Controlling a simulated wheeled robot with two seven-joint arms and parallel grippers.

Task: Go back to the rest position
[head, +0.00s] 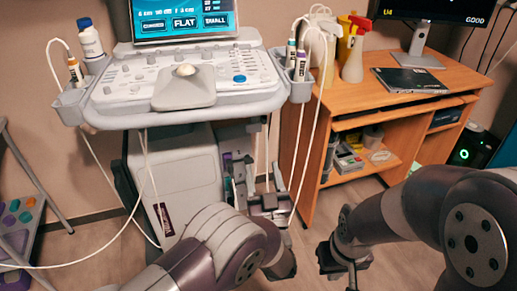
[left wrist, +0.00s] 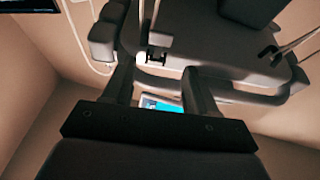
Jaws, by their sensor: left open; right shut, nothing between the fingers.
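My left gripper (head: 268,203) is in front of the ultrasound cart, below its console and near the cables. In the left wrist view its two fingers (left wrist: 160,85) are apart with nothing between them, and the underside of the console (left wrist: 215,55) is beyond them. My right gripper (head: 345,268) is low over the floor, right of the left one, and appears empty. Its fingertips are small and dark in the head view.
The ultrasound cart's console (head: 240,95) overhangs my left gripper. White cables (head: 308,140) hang by it. A wooden desk (head: 425,115) stands right, with a spray bottle (head: 352,62) on it. A rack (head: 22,225) stands left. Floor (head: 310,215) shows between the arms.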

